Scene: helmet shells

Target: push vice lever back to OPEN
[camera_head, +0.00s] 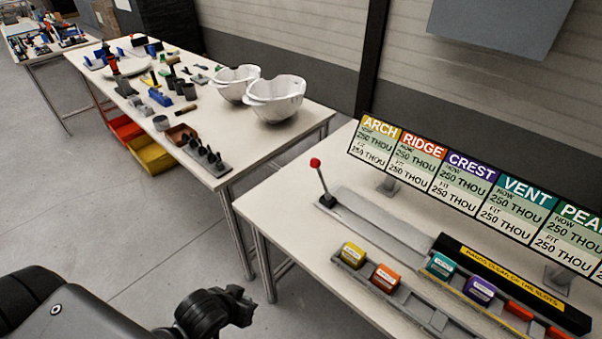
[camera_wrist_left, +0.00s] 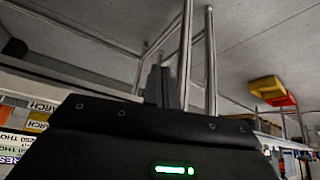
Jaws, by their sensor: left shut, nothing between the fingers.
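The vice lever (camera_head: 321,180) is a thin rod with a red ball knob. It rises from a small dark base at the left end of a long grey plate (camera_head: 380,222) on the near right bench. The rod leans slightly to the left. My left gripper (camera_head: 243,306) is at the bottom of the head view, in front of the bench and apart from the lever. In the left wrist view its fingers (camera_wrist_left: 166,86) are shut with nothing between them. The lever does not show clearly there. My right gripper is not in view.
A sign board (camera_head: 470,190) stands behind the plate. Another bench (camera_head: 262,150) holds white helmet shells (camera_head: 275,98) and tools. The bench top around the lever is clear.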

